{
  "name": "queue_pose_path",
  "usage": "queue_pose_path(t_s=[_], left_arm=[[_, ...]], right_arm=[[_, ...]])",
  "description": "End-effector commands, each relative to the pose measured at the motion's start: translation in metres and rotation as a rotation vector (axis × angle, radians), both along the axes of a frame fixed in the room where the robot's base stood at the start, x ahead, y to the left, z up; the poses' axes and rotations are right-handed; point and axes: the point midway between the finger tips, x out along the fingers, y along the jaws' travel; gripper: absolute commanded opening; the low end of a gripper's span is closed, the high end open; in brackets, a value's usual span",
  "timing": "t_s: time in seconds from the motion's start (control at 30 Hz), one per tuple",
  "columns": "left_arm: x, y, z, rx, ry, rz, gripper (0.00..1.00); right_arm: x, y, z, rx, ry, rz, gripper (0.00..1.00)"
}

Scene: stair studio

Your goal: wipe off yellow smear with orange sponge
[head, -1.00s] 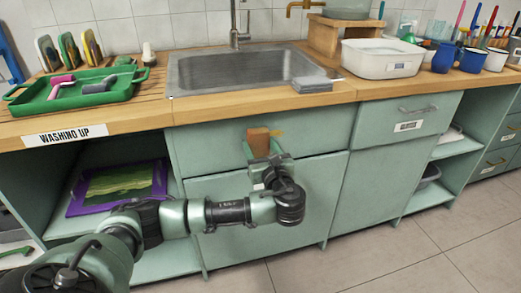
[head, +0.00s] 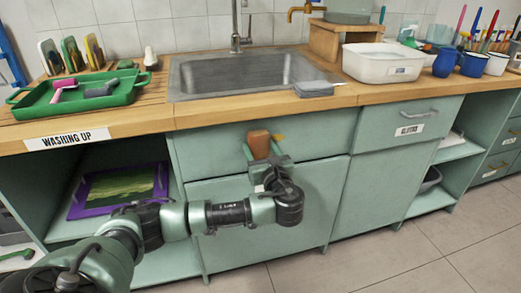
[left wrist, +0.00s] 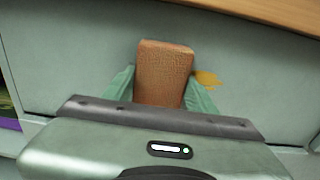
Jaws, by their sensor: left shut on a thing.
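My left gripper (head: 261,157) is shut on the orange sponge (head: 258,143), in front of the green drawer front below the sink. In the left wrist view the sponge (left wrist: 163,72) stands upright between the two green fingers (left wrist: 158,88). The yellow smear (head: 280,138) is on the drawer front, just right of the sponge. In the left wrist view the smear (left wrist: 207,78) shows beside the sponge's right edge, partly behind the right finger. I cannot tell whether the sponge touches the drawer front. My right gripper is not in view.
The wooden worktop edge (head: 220,119) runs above the drawer front. A grey cloth (head: 314,89) lies by the sink (head: 240,78). A green tray (head: 125,99) is at left, a white basin (head: 383,62) at right. The open shelf at left holds a purple-framed picture (head: 88,204).

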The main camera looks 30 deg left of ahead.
Motion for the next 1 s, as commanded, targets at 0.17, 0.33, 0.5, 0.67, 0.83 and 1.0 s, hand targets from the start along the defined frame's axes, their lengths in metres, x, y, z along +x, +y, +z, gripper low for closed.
queue_pose_path(t_s=[0.17,0.33,0.5,0.67,0.83,1.0], left_arm=[[0.002,0.003,0.000,0.000,0.000,0.000,0.24],[0.004,0.006,0.000,0.000,0.000,0.000,0.24],[0.007,0.003,0.001,-0.001,0.000,0.000,0.24],[0.018,-0.007,0.002,-0.001,0.000,-0.002,0.24],[0.028,-0.016,0.001,-0.001,0.000,-0.001,0.24],[0.032,-0.019,0.000,0.000,0.000,0.000,0.24]], right_arm=[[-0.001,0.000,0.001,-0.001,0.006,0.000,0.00],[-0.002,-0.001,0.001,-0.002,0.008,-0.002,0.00],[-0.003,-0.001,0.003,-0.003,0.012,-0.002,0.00],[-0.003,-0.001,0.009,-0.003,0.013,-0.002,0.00],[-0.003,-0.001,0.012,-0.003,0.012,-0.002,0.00],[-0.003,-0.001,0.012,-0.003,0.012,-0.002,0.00]])
